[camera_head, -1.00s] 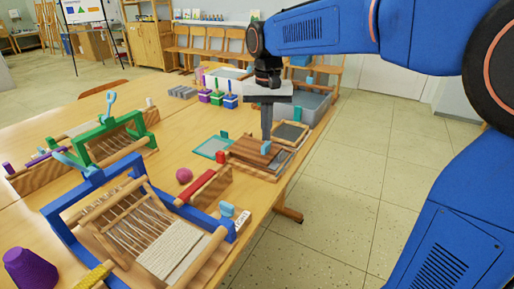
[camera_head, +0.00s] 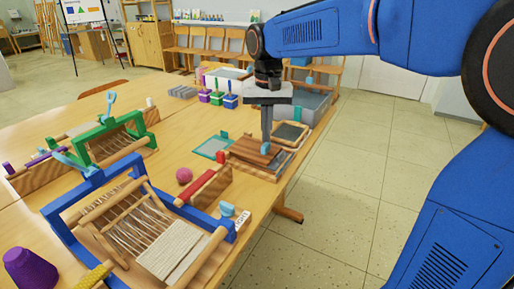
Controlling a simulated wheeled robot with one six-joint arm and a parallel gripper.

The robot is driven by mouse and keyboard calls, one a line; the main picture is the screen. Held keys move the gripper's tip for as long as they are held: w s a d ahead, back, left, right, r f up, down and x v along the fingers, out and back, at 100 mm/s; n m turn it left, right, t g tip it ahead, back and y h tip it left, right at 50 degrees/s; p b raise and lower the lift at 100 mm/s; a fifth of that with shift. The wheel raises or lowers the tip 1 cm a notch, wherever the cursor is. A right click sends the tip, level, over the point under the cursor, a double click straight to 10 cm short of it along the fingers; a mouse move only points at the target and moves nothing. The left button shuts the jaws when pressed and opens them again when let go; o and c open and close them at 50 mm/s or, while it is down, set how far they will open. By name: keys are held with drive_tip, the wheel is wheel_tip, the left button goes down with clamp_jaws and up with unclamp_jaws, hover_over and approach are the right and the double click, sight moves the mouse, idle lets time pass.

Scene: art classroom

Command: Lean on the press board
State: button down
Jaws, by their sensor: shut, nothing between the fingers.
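The press board (camera_head: 246,150) is a brown wooden board with a light blue piece (camera_head: 265,149) at its right side. It lies on a wooden frame (camera_head: 268,170) near the table's right edge. My gripper (camera_head: 266,140) is shut and empty. It points straight down, with its fingertips at the board's right part, beside the light blue piece. Whether the tips touch the board I cannot tell.
A red bar (camera_head: 203,189) and a pink ball (camera_head: 184,176) lie in front of the board. A teal-edged screen (camera_head: 212,147) lies left. A dark framed screen (camera_head: 290,134) and grey bin (camera_head: 309,103) are behind. A blue loom (camera_head: 140,215) stands at the front.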

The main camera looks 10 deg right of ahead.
drive_tip(key=shift+f, duration=0.55)
idle(1.9)
wheel_tip(320, 180, up, 7)
idle(1.0)
drive_tip(key=s+d+f+t, duration=0.1)
drive_tip(key=s+d+f, duration=0.4)
drive_tip(key=s, duration=0.3)
drive_tip(key=s+d+f+n+t, duration=0.1)
drive_tip(key=s+d+f+t, duration=0.1)
drive_tip(key=s+d+f, duration=0.3)
drive_tip(key=s+d+f+t, duration=0.1)
drive_tip(key=s+d+f, duration=0.4)
drive_tip(key=s, duration=0.8)
drive_tip(key=shift+s+d+n+t, duration=0.3)
drive_tip(key=shift+d+t, duration=0.1)
drive_tip(key=shift+d, duration=0.2)
